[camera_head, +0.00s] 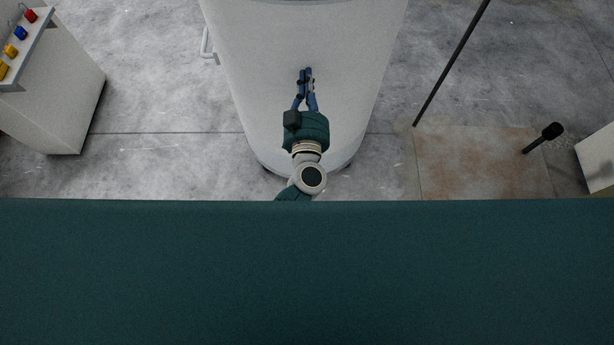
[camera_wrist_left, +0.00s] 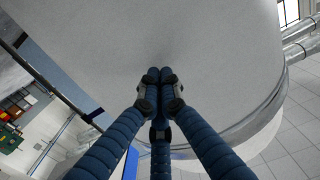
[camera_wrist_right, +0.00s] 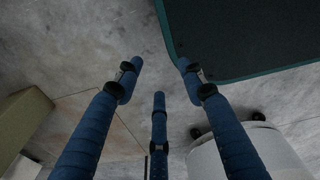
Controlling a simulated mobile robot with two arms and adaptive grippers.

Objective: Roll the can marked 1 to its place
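A large pale can (camera_head: 330,40) stands on the floor straight ahead, with a white handle on its left side; no number shows on it. My left gripper (camera_head: 306,72) lies over the can in the head view, its fingers together. In the left wrist view, the closed fingertips (camera_wrist_left: 161,76) are at the can's wall (camera_wrist_left: 215,65), with nothing between them; whether they touch it I cannot tell. My right gripper (camera_wrist_right: 158,78) shows only in its wrist view, fingers spread and empty above the floor. A pale round body on dark casters (camera_wrist_right: 250,150) is at that view's lower right.
A cabinet (camera_head: 50,95) with coloured pieces on its top stands at left. At right are a rust-stained floor patch (camera_head: 475,165), a dark slanting pole (camera_head: 450,70), a black-headed post (camera_head: 545,137) and a pale box (camera_head: 597,158). Bare floor flanks the can.

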